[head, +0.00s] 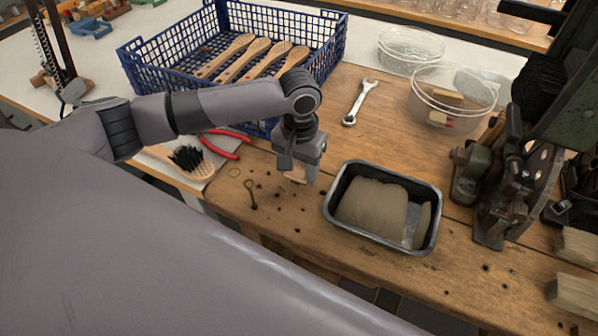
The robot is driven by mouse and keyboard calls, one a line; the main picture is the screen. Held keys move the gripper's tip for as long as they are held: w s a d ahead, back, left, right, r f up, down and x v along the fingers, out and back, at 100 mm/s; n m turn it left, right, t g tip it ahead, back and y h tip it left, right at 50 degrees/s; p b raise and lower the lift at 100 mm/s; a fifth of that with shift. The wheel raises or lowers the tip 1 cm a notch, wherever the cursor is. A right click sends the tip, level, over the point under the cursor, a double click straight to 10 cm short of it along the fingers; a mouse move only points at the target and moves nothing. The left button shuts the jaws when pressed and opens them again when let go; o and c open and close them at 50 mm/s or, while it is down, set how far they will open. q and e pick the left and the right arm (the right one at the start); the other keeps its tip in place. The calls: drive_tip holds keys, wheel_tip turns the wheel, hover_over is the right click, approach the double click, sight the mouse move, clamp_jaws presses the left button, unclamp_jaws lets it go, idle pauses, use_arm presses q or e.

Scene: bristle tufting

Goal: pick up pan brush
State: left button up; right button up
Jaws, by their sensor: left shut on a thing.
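My left gripper (299,172) points down just left of a dark metal pan (334,213), above the wooden bench. It is shut on a small pale wooden piece (294,174), which seems to be the pan brush. The gripper hides most of it, so its bristles cannot be made out, nor whether it touches the bench. The pan holds a tan, sand-coloured mass (372,206). My right gripper is not in view.
A blue crate (160,60) with several wooden brush bodies stands behind my left arm. A black-bristled brush (187,158) and red-handled pliers (222,142) lie left. A wrench (360,102), clear bowls (452,98) and a dark machine (500,180) occupy the back and right.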

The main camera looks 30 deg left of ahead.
use_arm(q)
wheel_tip(320, 180, up, 18)
drive_tip(key=p, duration=0.1)
drive_tip(key=shift+f, duration=0.1)
drive_tip(key=shift+o, duration=1.1)
drive_tip(key=shift+c, duration=0.5)
